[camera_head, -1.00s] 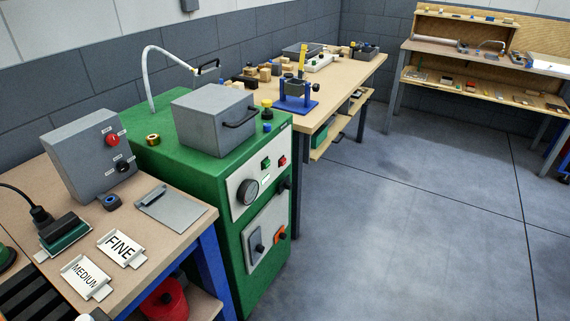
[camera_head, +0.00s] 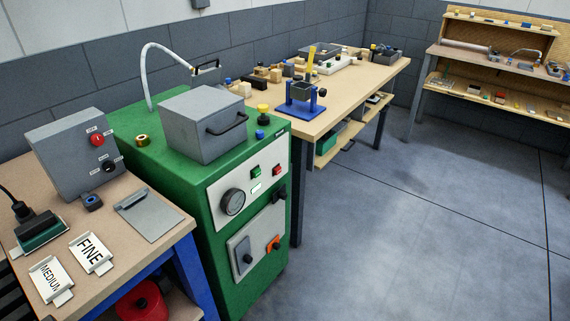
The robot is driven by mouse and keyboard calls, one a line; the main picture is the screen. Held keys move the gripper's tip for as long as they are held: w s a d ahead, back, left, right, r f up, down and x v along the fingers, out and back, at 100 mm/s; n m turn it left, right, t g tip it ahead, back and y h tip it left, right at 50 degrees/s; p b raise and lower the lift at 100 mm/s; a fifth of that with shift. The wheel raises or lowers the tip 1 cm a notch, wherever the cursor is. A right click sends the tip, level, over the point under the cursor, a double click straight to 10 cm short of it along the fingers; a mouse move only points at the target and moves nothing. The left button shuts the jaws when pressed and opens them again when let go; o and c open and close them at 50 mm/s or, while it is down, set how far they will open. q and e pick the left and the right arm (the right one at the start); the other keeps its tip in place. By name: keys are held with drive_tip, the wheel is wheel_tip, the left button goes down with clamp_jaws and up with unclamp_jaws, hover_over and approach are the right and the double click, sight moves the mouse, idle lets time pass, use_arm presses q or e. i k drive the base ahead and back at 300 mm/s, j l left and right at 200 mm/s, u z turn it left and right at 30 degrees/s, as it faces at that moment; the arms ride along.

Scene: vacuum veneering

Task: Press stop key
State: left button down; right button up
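A green machine cabinet (camera_head: 222,260) stands left of centre. Its light front panel carries a green key (camera_head: 256,171), a red key (camera_head: 279,165) to the right of it and a round gauge (camera_head: 232,202) below. The lettering on the keys is too small to read. A lower panel has a dark knob and an orange rotary switch (camera_head: 273,244). A grey box with a black handle (camera_head: 204,123) sits on top of the cabinet. Neither of my grippers shows.
A wooden bench (camera_head: 170,232) with a grey control box (camera_head: 75,153) and FINE and MEDIUM cards stands at the left. A longer workbench (camera_head: 350,88) with a blue fixture (camera_head: 302,107) stands behind. The grey floor (camera_head: 400,240) at the right is clear.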

sight(277, 170)
drive_tip(key=i+l+u, duration=0.15)
drive_tip(key=l, duration=0.5)
drive_tip(key=i+l+u, duration=0.2)
drive_tip(key=l, duration=0.45)
drive_tip(key=i+l+u, duration=0.15)
drive_tip(key=l, duration=0.5)
drive_tip(key=l+u, duration=0.2)
drive_tip(key=l, duration=0.45)
